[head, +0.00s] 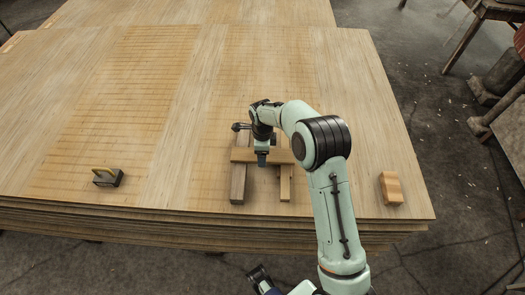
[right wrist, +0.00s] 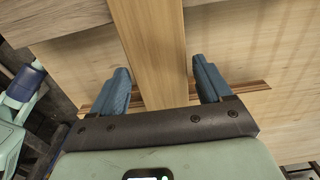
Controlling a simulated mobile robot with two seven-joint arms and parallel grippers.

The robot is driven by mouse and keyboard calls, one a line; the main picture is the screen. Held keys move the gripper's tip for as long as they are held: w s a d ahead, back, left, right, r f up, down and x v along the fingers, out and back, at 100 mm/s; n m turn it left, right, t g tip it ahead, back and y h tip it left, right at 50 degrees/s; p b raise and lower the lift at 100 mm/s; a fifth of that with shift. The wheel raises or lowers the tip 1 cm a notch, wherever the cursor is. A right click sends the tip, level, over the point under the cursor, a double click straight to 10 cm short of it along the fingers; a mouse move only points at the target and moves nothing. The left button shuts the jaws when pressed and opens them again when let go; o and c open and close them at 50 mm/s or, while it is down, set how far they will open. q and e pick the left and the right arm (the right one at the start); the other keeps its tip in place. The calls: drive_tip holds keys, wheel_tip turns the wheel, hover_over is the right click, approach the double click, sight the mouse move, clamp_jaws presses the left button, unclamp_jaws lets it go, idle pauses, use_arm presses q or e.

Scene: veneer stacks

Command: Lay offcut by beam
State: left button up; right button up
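A pale wooden crosspiece (head: 240,155) lies across a grey-brown beam (head: 238,185) and a shorter light piece (head: 285,185) near the front of the veneer stack (head: 160,140). I cannot tell for sure which piece is the offcut. My right gripper (head: 262,160) is down at the crosspiece, pointing at the stack. In the right wrist view its blue fingers (right wrist: 162,85) stand apart on either side of a wooden piece (right wrist: 158,50), with gaps showing. Part of my left arm, dark and blue, shows at the bottom edge of the head view; its fingers are not clear.
A small wooden block (head: 390,188) lies at the stack's front right. A black tool with a yellow handle (head: 107,178) lies at the front left. The stack's middle and back are clear. A bench (head: 485,15) stands on the floor at the upper right.

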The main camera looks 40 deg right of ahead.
drive_tip(key=shift+o, duration=0.3)
drive_tip(key=shift+r, duration=0.1)
drive_tip(key=shift+r, duration=0.3)
wheel_tip(320, 180, up, 12)
drive_tip(key=p, duration=0.2)
drive_tip(key=shift+r, duration=0.2)
